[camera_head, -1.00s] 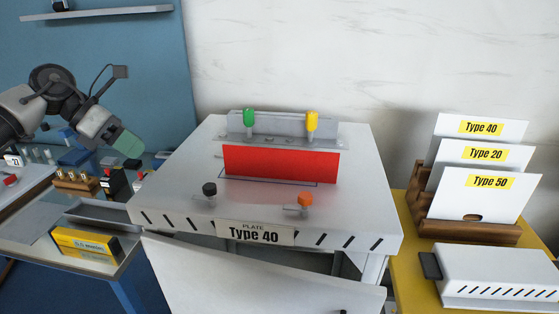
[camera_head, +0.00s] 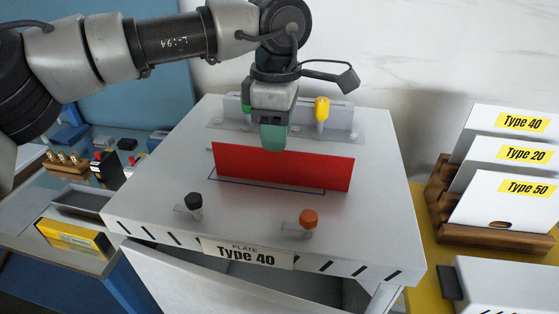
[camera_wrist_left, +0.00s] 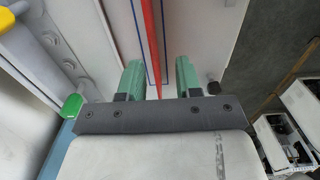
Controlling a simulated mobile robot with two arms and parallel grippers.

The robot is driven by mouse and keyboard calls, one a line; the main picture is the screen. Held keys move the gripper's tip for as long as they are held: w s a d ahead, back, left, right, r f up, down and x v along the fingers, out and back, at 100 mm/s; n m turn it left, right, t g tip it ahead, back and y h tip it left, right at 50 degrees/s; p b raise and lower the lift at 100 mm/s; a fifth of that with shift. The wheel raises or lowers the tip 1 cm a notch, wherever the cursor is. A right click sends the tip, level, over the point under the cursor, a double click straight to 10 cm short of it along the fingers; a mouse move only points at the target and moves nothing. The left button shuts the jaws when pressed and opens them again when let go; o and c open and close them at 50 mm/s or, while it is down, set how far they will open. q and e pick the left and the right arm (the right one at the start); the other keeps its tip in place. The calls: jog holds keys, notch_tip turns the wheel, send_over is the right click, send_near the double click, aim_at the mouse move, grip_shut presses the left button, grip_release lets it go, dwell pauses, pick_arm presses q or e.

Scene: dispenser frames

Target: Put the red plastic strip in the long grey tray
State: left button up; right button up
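The red plastic strip (camera_head: 284,168) stands on its long edge on top of the white machine, inside a blue outline. My left gripper (camera_head: 273,138) is over the strip's top edge near its middle, pointing down. In the left wrist view my gripper's two green fingers (camera_wrist_left: 160,76) are apart, and the strip (camera_wrist_left: 154,40) shows edge-on between them, touching neither. I cannot tell how far the fingertips reach down past its top edge. A long grey tray (camera_head: 82,207) lies on the left table, beside a yellow box. My right gripper is not in view.
Green, yellow (camera_head: 322,110), black (camera_head: 194,202) and orange (camera_head: 308,218) knobs stand around the strip on the machine (camera_head: 150,205). A rack of white plates (camera_head: 505,200) stands at the right. A yellow box (camera_head: 75,238) sits in front of the tray.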

pick_arm(q)
jog(key=f, duration=0.1)
jog(key=p, duration=0.3)
send_over(280, 183)
notch_tip(280, 183, down, 5)
jog(key=shift+w+r, duration=0.1)
jog(key=shift+f, duration=0.45)
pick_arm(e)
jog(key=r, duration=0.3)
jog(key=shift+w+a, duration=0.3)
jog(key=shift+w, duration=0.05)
pick_arm(q)
grip_shut()
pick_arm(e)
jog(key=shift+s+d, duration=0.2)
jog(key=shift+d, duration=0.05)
